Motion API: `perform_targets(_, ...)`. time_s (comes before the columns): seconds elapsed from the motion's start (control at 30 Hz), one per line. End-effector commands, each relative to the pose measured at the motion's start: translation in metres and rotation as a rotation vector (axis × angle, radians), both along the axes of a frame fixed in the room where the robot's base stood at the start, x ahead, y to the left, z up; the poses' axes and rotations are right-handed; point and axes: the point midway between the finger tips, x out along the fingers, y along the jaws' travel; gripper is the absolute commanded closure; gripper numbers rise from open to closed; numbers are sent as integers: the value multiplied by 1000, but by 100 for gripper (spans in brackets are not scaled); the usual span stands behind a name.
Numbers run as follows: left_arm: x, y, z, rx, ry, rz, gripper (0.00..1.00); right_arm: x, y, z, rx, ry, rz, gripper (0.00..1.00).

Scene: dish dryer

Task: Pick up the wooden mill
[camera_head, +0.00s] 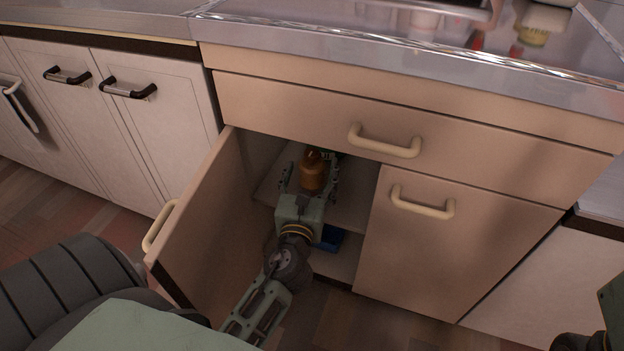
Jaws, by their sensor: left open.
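The wooden mill (312,172) is a small orange-brown piece with a rounded top. It stands upright on the shelf inside the open cupboard, in the middle of the head view. My left gripper (310,176) reaches into the cupboard from the front and is open, with one finger on each side of the mill. Whether the fingers touch the mill cannot be told. The mill's lower part is hidden by the gripper. Of my right arm only a dark part shows at the lower right edge; its gripper is out of view.
The cupboard's left door (205,222) stands open, left of my arm. The right door (455,250) and the drawer (420,120) above are shut. A blue object (329,241) lies below the shelf. The metal countertop (400,40) overhangs the cupboard.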

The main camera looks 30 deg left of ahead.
Motion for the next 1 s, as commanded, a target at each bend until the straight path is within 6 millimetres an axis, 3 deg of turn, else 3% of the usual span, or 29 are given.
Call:
perform_targets(0.1, 11, 5, 0, -1, 0, -1, 31, 0, 0, 0, 0, -5, -1, 60)
perform_targets(0.37, 13, 6, 0, -1, 0, -1, 31, -1, 0, 1, -1, -7, -1, 60)
perform_targets(1.0, 13, 6, -1, -2, 1, 0, 87, -1, 0, 1, -1, -6, -1, 60)
